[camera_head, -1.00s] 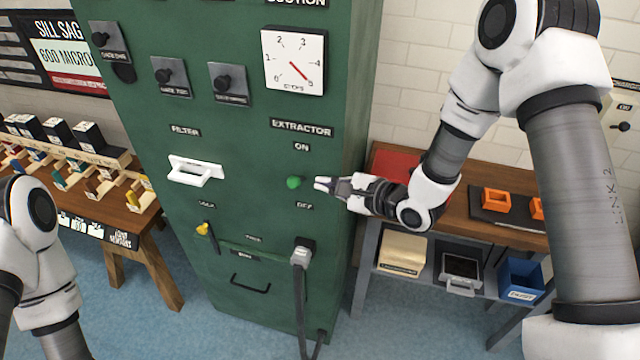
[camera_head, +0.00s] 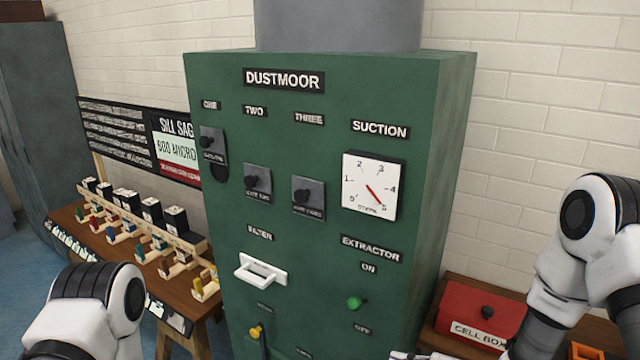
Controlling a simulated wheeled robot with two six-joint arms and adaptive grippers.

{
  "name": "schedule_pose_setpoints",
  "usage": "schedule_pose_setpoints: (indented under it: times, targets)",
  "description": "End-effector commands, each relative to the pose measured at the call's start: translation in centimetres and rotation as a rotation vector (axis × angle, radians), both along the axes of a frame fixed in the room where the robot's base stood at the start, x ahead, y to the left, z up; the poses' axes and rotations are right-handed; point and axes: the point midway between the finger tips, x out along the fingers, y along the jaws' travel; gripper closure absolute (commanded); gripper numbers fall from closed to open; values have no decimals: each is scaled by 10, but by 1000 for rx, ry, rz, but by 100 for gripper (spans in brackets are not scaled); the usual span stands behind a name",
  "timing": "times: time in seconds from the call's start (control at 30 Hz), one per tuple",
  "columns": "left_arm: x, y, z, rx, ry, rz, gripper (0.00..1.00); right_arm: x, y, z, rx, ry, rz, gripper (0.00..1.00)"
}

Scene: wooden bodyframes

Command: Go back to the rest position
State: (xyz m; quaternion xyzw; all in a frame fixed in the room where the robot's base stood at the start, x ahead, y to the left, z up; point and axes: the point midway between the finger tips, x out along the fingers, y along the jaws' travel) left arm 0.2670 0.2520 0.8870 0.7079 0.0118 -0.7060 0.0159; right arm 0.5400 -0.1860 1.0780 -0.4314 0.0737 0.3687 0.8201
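My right arm (camera_head: 585,255) comes in at the lower right. Only a small light tip of my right gripper (camera_head: 408,355) shows at the bottom edge, below and right of the extractor switch, apart from it; its fingers are cut off. My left arm (camera_head: 95,310) shows at the lower left as a white and black joint; its gripper is out of view. The green Dustmoor cabinet (camera_head: 300,160) stands in the middle. Its green extractor knob (camera_head: 355,303) sits between the ON and OFF labels, nearer ON. The suction dial (camera_head: 373,187) needle points near 5.
A wooden bench (camera_head: 70,212) with a rack of small coloured pieces stands left of the cabinet. A red cell box (camera_head: 478,312) sits on a bench at the right, beside my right arm. A grey locker (camera_head: 40,120) stands at the far left.

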Motion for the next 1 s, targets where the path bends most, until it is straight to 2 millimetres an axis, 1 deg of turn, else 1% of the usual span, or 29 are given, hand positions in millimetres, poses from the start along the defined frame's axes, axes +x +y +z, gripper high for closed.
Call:
schedule_pose_setpoints:
  times: [0.03, 0.07, 0.1, 0.13, 0.17, 0.2, 0.27, 0.3, 0.33, 0.4, 0.47, 0.5, 0.6, 0.7, 0.8, 1.0]
  targets:
    - [0, 0, -34, 0, 1, 0, 57, -18, 4, -62, -14, 72, -2, 100]
    - [0, 0, -43, 0, 1, 0, 57, -30, 5, -88, -29, 116, -7, 100]
    - [0, 0, -55, 0, 1, 0, 57, -45, 4, -121, -68, 168, -7, 100]
    - [0, 0, -63, 0, 1, 0, 57, -59, 3, -145, -114, 201, 2, 100]
    - [0, 0, -71, 0, 1, 0, 57, -73, 2, -168, -168, 228, 20, 100]
    - [0, 0, -81, 0, 1, 0, 57, -93, -2, -198, -256, 260, 56, 100]
    - [0, 0, -96, 0, 1, 0, 57, -126, -8, -241, -408, 302, 141, 100]
    - [0, 0, -106, 0, 1, 0, 57, -152, -14, -267, -524, 328, 227, 100]
    - [0, 0, -111, 0, 1, 0, 57, -170, -20, -282, -613, 341, 302, 100]
    - [0, 0, -118, 0, 1, 0, 57, -207, -32, -304, -796, 358, 499, 100]
    - [0, 0, -119, 0, 1, 0, 57, -232, -43, -311, -927, 354, 683, 100]
    - [0, 0, -117, 0, 1, 0, 57, -243, -49, -310, -1002, 340, 806, 100]
    - [0, 0, -114, 0, 0, 0, 57, -264, -63, -306, -1132, 287, 1092, 100]
    - [0, 0, -114, 0, 0, 0, 57, -273, -68, -306, -1195, 210, 1311, 100]
    - [0, 0, -114, 0, 0, 0, 57, -275, -68, -306, -1219, 142, 1429, 100]
    - [0, 0, -114, 0, 0, 0, 57, -274, -68, -306, -1227, 120, 1453, 100]
